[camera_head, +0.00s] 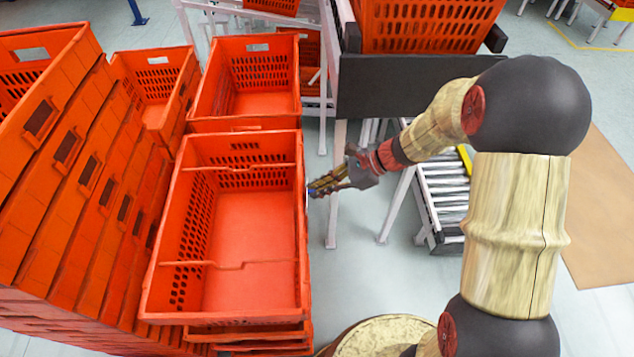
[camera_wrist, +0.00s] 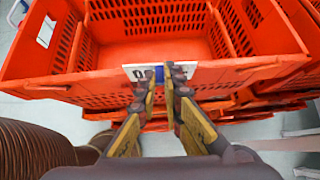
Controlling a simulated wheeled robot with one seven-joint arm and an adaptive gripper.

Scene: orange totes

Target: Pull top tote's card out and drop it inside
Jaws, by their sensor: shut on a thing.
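The top tote (camera_head: 232,318) is an orange crate with perforated walls, on a stack in the middle of the head view. It is empty inside. It also fills the upper part of the wrist view (camera_wrist: 60,88). The card (camera_wrist: 140,73) is white with dark print and a blue part, at the tote's near wall in the wrist view. My gripper (camera_wrist: 162,78) is shut on the card, its fingertips covering the card's middle. In the head view, my gripper (camera_head: 314,190) is at the tote's right wall, and only a sliver of the card shows there.
A tall stack of orange totes (camera_head: 60,170) stands close on the left. More totes (camera_head: 245,85) stand behind. A roller conveyor (camera_head: 445,195) and a white frame are to the right. The floor between the frame and tote stack is partly clear.

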